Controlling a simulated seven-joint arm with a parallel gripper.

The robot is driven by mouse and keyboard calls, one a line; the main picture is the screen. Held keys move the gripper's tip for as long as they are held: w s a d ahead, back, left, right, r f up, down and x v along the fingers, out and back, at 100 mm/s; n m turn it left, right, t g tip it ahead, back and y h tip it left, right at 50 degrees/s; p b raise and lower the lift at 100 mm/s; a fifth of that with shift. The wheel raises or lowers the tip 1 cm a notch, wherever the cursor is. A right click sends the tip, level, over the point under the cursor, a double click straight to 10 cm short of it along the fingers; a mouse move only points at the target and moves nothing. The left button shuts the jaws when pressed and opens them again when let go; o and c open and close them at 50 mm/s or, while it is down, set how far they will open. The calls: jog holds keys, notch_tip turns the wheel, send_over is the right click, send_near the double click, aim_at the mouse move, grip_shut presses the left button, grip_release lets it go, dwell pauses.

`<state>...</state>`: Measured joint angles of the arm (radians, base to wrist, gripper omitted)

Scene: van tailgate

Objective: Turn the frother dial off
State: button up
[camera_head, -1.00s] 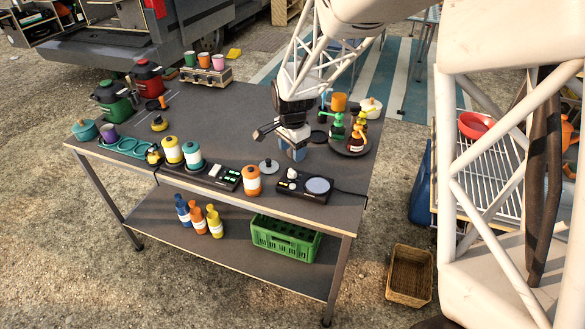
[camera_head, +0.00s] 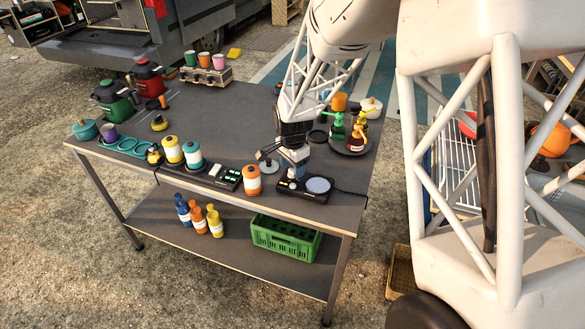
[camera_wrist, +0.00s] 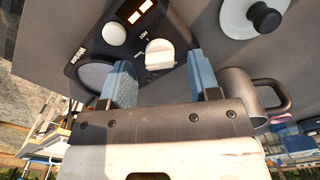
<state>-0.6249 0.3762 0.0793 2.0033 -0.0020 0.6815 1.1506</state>
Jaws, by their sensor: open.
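The frother unit is a black box (camera_head: 304,191) with a round grey plate, at the table's front right edge in the head view. In the wrist view its black panel (camera_wrist: 95,45) carries a white round knob (camera_wrist: 115,33), a white dial with a raised grip (camera_wrist: 160,53) and lit windows at the top. I cannot read which knob is the frother dial. My gripper (camera_head: 294,170) is over the unit's back left part, pointing down. In the wrist view its blue fingers (camera_wrist: 162,66) are apart, with the raised dial showing between and beyond them. Contact cannot be told.
A grey lid with a black knob (camera_wrist: 255,17) and a metal jug with a handle (camera_wrist: 238,90) are close to the right in the wrist view. An orange-and-white canister (camera_head: 252,181) stands left of the unit. Bottles on a round tray (camera_head: 350,148) stand behind right.

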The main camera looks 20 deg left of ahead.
jog(key=shift+f, duration=0.45)
jog(key=shift+c, duration=0.4)
jog(key=c, duration=0.8)
jog(key=shift+c, duration=0.2)
